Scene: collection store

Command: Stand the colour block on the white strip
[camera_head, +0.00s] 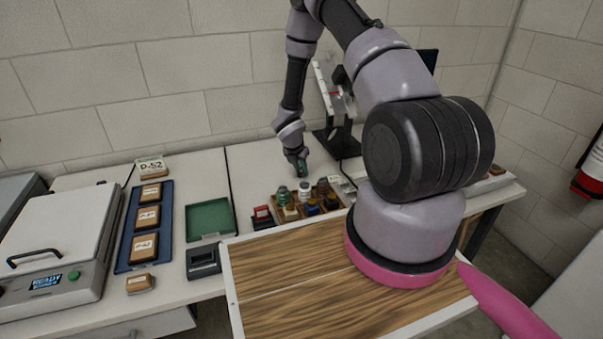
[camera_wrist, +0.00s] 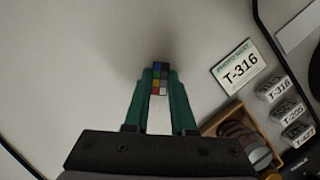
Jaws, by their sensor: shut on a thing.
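The colour block (camera_wrist: 159,78), a small piece with blue, green, red, grey and other coloured squares, is between the tips of my gripper (camera_wrist: 159,82) in the wrist view. The green fingers are shut on it. In the head view my gripper (camera_head: 302,170) points down over the back of the white table, behind the wooden rack; the block is too small to make out there. A bright white patch (camera_wrist: 158,116) shows between the fingers in the wrist view; I cannot tell whether it is the white strip. The block's height above the table is unclear.
A wooden rack of jars (camera_head: 290,212) stands just in front of my gripper. A T-316 card (camera_wrist: 239,66) and several labelled pieces lie to the right in the wrist view. A dark stand with a pale panel (camera_head: 336,100) is behind.

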